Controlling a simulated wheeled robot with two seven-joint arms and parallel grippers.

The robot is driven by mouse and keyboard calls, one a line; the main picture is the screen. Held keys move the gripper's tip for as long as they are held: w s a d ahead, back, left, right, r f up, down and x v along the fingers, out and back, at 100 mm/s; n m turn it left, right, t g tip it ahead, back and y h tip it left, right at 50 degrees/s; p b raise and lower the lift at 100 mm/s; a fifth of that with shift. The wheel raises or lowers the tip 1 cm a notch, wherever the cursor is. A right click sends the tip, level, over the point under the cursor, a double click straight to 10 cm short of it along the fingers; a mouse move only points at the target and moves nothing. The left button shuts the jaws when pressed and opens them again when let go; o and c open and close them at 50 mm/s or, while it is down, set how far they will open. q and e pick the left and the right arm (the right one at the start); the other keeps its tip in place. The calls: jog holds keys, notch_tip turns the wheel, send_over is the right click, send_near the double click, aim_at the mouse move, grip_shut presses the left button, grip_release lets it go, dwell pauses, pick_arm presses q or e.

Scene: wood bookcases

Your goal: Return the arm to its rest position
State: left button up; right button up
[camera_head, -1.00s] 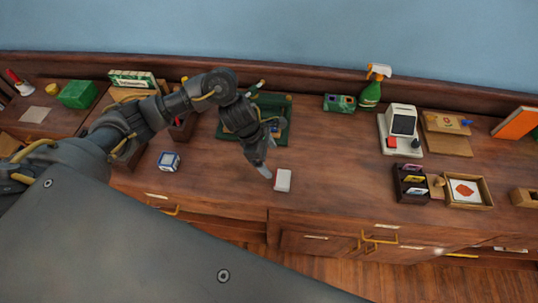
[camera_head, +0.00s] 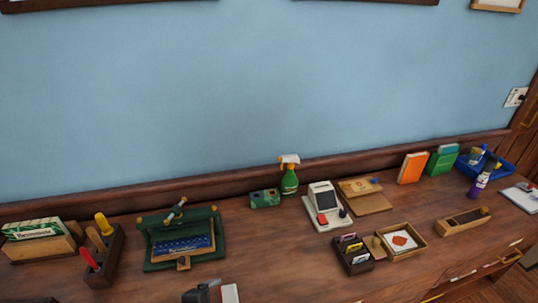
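Part of my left gripper (camera_head: 201,292), dark grey, shows at the bottom edge of the head view. It is just left of a small white box with a red edge (camera_head: 230,293) on the wooden desk. The rest of my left arm is below the picture, and I cannot tell whether the fingers are open or touching the box. My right gripper is out of view.
A green stand (camera_head: 215,245) and a dark tool holder (camera_head: 105,262) stand behind and left of the gripper. A green spray bottle (camera_head: 290,182), a white card machine (camera_head: 323,207) and a card holder (camera_head: 352,255) are further right. The desk (camera_head: 275,250) is bare between.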

pick_arm(q)
jog(key=s+a+f+n+g+y, duration=0.35)
jog(key=s+a+n, duration=0.75)
jog(key=s+n, duration=0.45)
notch_tip(320, 180, down, 29)
jog(key=g+b, duration=0.2)
jog(key=b, duration=0.2)
jog(key=s+a+f+b, duration=0.1)
jog(key=s+f+b, duration=0.1)
jog(key=s+f, duration=0.6)
jog(key=s+a+f+g+b, duration=0.1)
jog(key=s+f, duration=0.8)
jog(key=f, duration=0.4)
jog(key=shift+s+a+b, duration=0.2)
jog(key=shift+a+b, duration=0.15)
jog(key=shift+f+g, duration=0.1)
jog(key=shift+g, duration=0.15)
